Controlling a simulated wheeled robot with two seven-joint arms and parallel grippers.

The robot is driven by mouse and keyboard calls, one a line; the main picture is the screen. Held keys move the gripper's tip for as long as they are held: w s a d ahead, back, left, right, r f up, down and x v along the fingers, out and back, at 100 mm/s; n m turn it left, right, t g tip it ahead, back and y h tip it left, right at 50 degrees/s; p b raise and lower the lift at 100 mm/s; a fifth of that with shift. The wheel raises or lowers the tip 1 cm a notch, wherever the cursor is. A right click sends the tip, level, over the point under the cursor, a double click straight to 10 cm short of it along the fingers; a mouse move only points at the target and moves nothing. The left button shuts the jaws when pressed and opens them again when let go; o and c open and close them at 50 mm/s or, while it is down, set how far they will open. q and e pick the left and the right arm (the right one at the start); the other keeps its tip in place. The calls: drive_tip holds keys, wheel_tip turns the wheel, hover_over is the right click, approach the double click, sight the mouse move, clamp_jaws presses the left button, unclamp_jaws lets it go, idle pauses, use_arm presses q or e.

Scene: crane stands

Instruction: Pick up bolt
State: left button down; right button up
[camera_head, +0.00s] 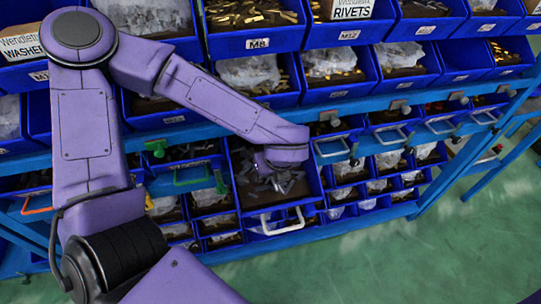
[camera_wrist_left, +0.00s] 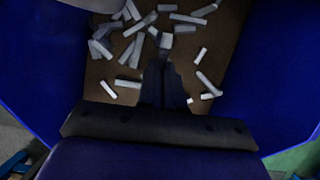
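Several loose grey bolts lie in a deep blue bin (camera_head: 268,222) pulled out from the lower rack. In the left wrist view the bolts (camera_wrist_left: 205,84) lie scattered on the bin's brown floor. My left gripper (camera_wrist_left: 161,66) points down into this bin, its dark fingers close together. One short pale bolt (camera_wrist_left: 166,41) shows just beyond the fingertips; I cannot tell whether it is gripped or lies below. In the head view my left wrist hides the fingertips. My right gripper is in neither view.
Blue walls (camera_wrist_left: 35,75) rise close on both sides of my gripper. The bin has a white front handle (camera_head: 282,222). Upper bins (camera_head: 258,42) and a blue rack rail (camera_head: 345,105) stand above and behind. Green floor (camera_head: 430,255) is clear at the lower right.

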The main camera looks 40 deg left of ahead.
use_arm(q)
drive_tip(key=shift+s, duration=0.1)
idle(0.8)
drive_tip(key=shift+r, duration=0.35)
wheel_tip(320, 180, up, 3)
drive_tip(key=shift+f, duration=0.1)
drive_tip(key=s+d+r+b, duration=0.1)
drive_tip(key=s+r+b, duration=0.2)
drive_tip(key=s, duration=0.4)
drive_tip(key=s+d+r+b, duration=0.1)
drive_tip(key=s+r+b, duration=0.2)
drive_tip(key=s+r, duration=0.3)
drive_tip(key=shift+s+r+b, duration=0.25)
drive_tip(key=shift+s+b, duration=0.1)
